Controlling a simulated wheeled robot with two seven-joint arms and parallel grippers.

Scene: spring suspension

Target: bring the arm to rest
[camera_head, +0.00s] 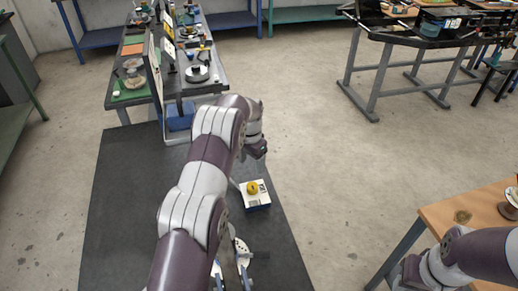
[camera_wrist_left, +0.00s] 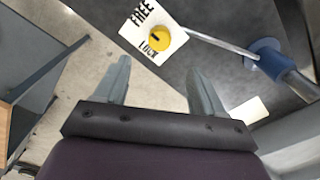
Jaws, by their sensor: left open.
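My left arm reaches up the middle of the head view, with its left gripper (camera_head: 258,149) small and dark at its end. In the left wrist view the left gripper (camera_wrist_left: 160,92) has its two grey fingers wide apart with nothing between them. A white plate marked FREE and LOCK (camera_wrist_left: 140,22) lies beyond the fingers, with a yellow knob (camera_wrist_left: 154,38) on it. The head view shows this knob (camera_head: 252,188) on a small blue-sided box, below and apart from the gripper. My right gripper (camera_head: 410,274) is a dark shape at the lower right; its fingers cannot be made out.
A wooden-topped table (camera_head: 455,215) stands at the right under my right arm. A workbench (camera_head: 205,88) with tools and parts is at the upper left. A pale rod with a blue collar (camera_wrist_left: 265,58) is right of the knob. The floor between is open.

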